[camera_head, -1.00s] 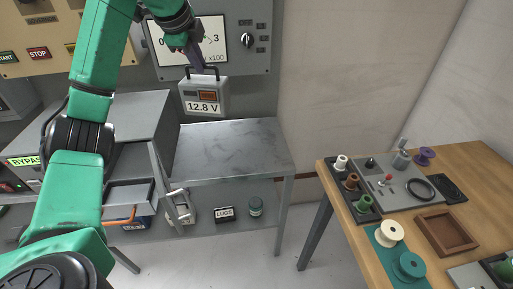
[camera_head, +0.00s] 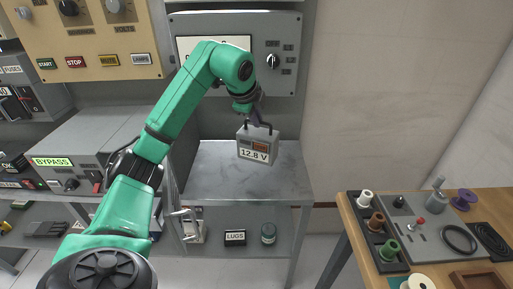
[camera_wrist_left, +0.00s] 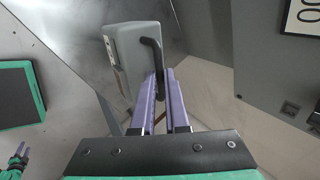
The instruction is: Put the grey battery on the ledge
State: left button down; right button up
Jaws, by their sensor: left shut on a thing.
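The grey battery (camera_head: 257,147) is a box with a "12.8 V" label and a dark carrying handle. My left gripper (camera_head: 255,118) is shut on that handle, and the battery hangs nearly upright below it. The ledge (camera_head: 215,182) is a bare grey metal shelf top, and the battery shows against its back right part. I cannot tell whether its base touches the surface. In the left wrist view the purple fingers (camera_wrist_left: 165,102) close on the handle beside the battery (camera_wrist_left: 133,55). Small purple fingers of my right gripper (camera_wrist_left: 20,158) show at lower left, too small to judge.
A grey BYPASS cabinet (camera_head: 100,145) stands left of the ledge. A meter panel (camera_head: 285,75) is on the wall behind. A lower shelf holds a LUGS box (camera_head: 235,238) and a jar (camera_head: 268,234). A wooden bench (camera_head: 425,262) with spools stands at right.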

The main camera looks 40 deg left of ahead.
aim_at(256, 142)
pick_arm(q)
notch_tip(256, 142, down, 8)
dwell(0.4)
jog(key=c, duration=0.9)
grip_release()
jog(key=shift+s+f, duration=0.1)
jog(key=b+v, duration=0.1)
jog(key=v, duration=1.1)
